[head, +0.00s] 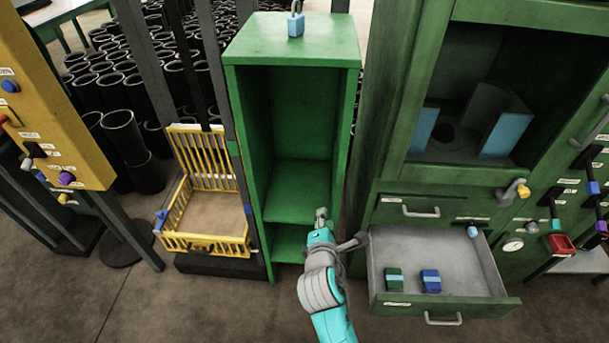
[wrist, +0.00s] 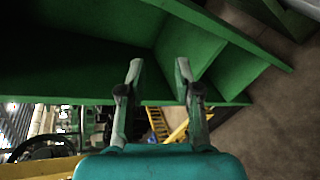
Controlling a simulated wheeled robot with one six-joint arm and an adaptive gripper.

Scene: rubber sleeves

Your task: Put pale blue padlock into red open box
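A pale blue padlock (head: 296,22) with a grey shackle stands on top of the tall green cabinet in the head view. A small red box (head: 562,243), open at the top as far as I can tell, is at the far right on the front of the green machine. My gripper (head: 321,215) is in front of the green cabinet's lower part, well below the padlock and left of the red box. In the wrist view my gripper (wrist: 158,68) has its two fingers apart with nothing between them. Neither padlock nor red box shows there.
The green cabinet (head: 290,52) has an open front with shelves. An open grey drawer (head: 455,265) juts out at the right, holding green and blue blocks. A yellow crate (head: 205,240) stands left. A yellow panel (head: 60,95) and black tubes (head: 120,130) are further left.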

